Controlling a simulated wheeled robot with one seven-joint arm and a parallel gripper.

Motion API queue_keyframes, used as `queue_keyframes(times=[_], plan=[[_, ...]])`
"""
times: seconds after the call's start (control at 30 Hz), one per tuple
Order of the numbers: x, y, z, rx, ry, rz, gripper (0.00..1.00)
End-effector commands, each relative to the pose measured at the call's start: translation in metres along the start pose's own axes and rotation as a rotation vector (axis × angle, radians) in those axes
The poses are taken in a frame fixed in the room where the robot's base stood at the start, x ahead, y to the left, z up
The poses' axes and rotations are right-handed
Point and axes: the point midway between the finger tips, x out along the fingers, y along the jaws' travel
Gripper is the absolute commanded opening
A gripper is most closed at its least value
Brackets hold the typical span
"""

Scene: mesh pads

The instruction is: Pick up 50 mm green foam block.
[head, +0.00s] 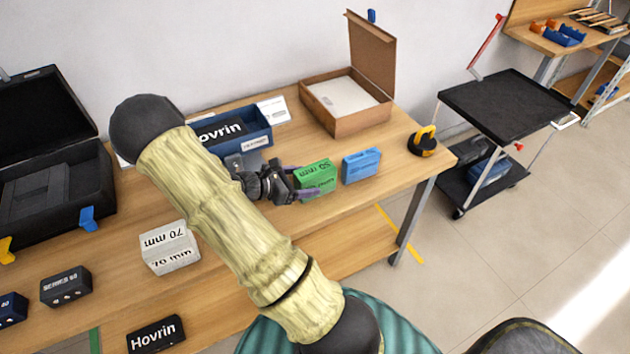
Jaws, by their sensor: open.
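The green foam block (316,176) stands on the wooden table, right of the middle, with "50 mm" printed on it. My gripper (306,181) is at the block, its open fingers reaching along the block's left side and front. One purple-grey finger shows in front of the block's lower edge and another near its upper left. I cannot tell whether the fingers touch the block. My arm crosses the view and hides part of the table.
A blue block (361,166) stands close to the right of the green one. A blue bin (236,131) and an open cardboard box (345,106) are behind. A white 70 mm block (169,248) is at the left front. A yellow-black tape item (423,141) sits near the right edge.

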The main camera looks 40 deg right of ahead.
Motion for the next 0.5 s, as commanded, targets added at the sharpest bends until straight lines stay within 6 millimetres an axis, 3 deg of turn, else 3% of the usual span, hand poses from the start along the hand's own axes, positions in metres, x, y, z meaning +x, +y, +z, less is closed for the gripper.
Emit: queue_keyframes(times=[0.2,0.5], plan=[[0.028,-0.002,0.000,0.000,0.000,-0.003,0.71],[0.030,-0.002,0.000,0.000,0.000,-0.001,0.71]])
